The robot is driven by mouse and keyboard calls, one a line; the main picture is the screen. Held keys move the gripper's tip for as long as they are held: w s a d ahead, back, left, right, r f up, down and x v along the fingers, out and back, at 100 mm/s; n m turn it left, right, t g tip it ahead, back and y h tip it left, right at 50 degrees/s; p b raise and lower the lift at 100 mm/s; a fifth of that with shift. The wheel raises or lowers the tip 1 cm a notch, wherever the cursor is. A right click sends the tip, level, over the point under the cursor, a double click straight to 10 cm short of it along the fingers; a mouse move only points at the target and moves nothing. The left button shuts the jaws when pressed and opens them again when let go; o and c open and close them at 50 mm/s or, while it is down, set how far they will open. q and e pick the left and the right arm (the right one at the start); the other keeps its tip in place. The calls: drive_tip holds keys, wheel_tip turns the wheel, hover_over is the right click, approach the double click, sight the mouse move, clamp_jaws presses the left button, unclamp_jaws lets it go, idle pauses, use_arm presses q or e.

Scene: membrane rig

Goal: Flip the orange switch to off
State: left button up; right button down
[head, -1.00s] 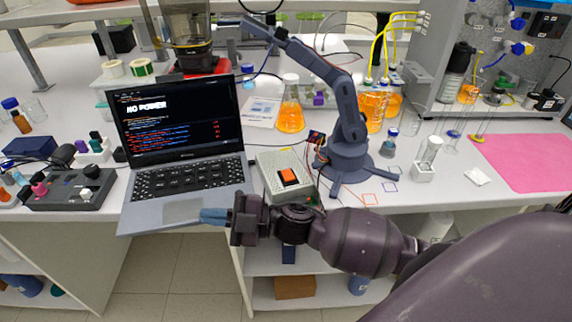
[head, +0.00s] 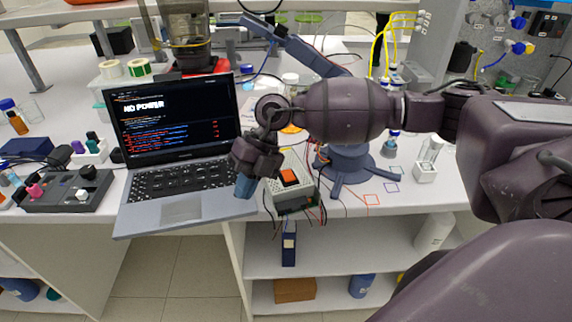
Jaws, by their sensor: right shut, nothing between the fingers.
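The orange switch (head: 289,177) sits on top of a light grey box (head: 297,196) at the front edge of the bench, right of the laptop. My right gripper (head: 245,187) is shut and empty, with its blue fingertips pointing down. It hangs over the laptop's right front corner, left of the box and apart from the switch in the picture. My right wrist hides the box's back left part. Which way the switch is tipped is too small to tell. My left gripper is not in view.
The open laptop (head: 183,180) shows "NO POWER" on its screen. A small blue-grey robot arm (head: 347,165) stands just right of the box, with loose wires between them. A grey control panel (head: 68,190) lies at the far left. A white holder (head: 425,172) stands to the right.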

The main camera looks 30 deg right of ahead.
sight(287, 171)
drive_tip(key=w+d+r+t+h, duration=0.1)
drive_tip(key=w+d+r+h, duration=0.1)
drive_tip(key=d, duration=0.4)
drive_tip(key=w+d+r+m+h, duration=0.1)
drive_tip(key=w+d+r+h, duration=0.1)
drive_tip(key=d+r+h, duration=0.2)
drive_tip(key=d+h, duration=0.1)
drive_tip(key=d, duration=0.2)
drive_tip(key=shift+w+d+r+m+t, duration=0.2)
drive_tip(key=shift+w+m+t, duration=0.1)
drive_tip(key=shift+w+t, duration=0.1)
drive_tip(key=shift+f, duration=0.15)
wheel_tip(287, 171, down, 10)
drive_tip(key=shift+r+b, duration=0.1)
drive_tip(key=shift+b, duration=0.3)
